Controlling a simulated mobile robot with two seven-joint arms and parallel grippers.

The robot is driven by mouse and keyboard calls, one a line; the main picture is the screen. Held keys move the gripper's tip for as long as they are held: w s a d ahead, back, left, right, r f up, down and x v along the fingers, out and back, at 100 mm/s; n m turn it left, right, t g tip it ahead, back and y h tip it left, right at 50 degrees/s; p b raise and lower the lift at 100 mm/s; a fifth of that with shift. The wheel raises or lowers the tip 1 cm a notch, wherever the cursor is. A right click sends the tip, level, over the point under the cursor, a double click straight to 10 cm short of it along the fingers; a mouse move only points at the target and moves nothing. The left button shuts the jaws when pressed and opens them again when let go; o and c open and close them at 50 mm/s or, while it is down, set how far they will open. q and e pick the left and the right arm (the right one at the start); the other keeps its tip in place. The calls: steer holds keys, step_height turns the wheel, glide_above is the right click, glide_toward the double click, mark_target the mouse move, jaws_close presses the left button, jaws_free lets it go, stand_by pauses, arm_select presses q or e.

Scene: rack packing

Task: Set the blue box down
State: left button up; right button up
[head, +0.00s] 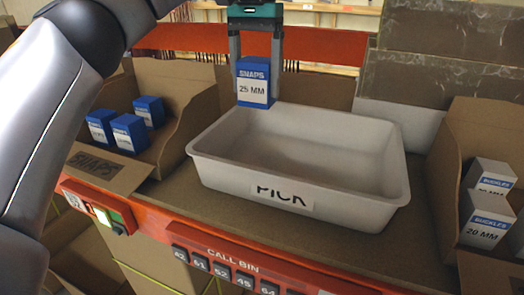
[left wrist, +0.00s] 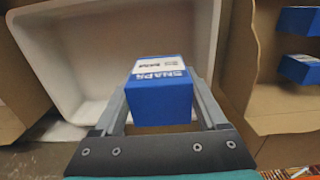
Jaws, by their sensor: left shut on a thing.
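The blue box (head: 254,83), with a white label reading SNAPS 25 MM, is held upright in my left gripper (head: 256,65). In the head view it hangs at the back left rim of the white PICK tray (head: 330,141). The left wrist view shows the box (left wrist: 160,97) between the two fingers of the gripper (left wrist: 160,95), which are shut on it. The tray (left wrist: 110,50) lies beyond it there and looks empty. I cannot tell whether the box touches the tray rim. My right gripper is not in view.
A cardboard SNAPS bin (head: 188,91) on the left holds several blue boxes (head: 130,131). A cardboard bin (head: 464,135) on the right holds white BUCKLES boxes (head: 486,222). An orange shelf beam (head: 250,265) with a CALL BIN strip runs along the front.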

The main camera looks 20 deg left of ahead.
mark_target(257, 106)
arm_select(q)
steer(key=f, duration=0.1)
steer(key=f+b, duration=0.1)
steer(key=f, duration=0.3)
steer(key=shift+s+d, duration=0.25)
step_height(257, 106, down, 6)
steer(key=shift+r+b, duration=0.1)
steer(key=shift+b, duration=0.6)
steer(key=shift+w+f, duration=0.1)
steer(key=shift+f, duration=1.6)
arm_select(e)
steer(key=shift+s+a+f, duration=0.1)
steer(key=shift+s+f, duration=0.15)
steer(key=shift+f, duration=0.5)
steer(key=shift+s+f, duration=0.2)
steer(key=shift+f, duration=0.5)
arm_select(q)
steer(key=shift+f, duration=0.1)
steer(key=o, duration=1.4)
steer(key=shift+o, duration=0.2)
step_height(257, 106, up, 12)
steer(key=shift+r+p, duration=0.1)
steer(key=shift+p, duration=1)
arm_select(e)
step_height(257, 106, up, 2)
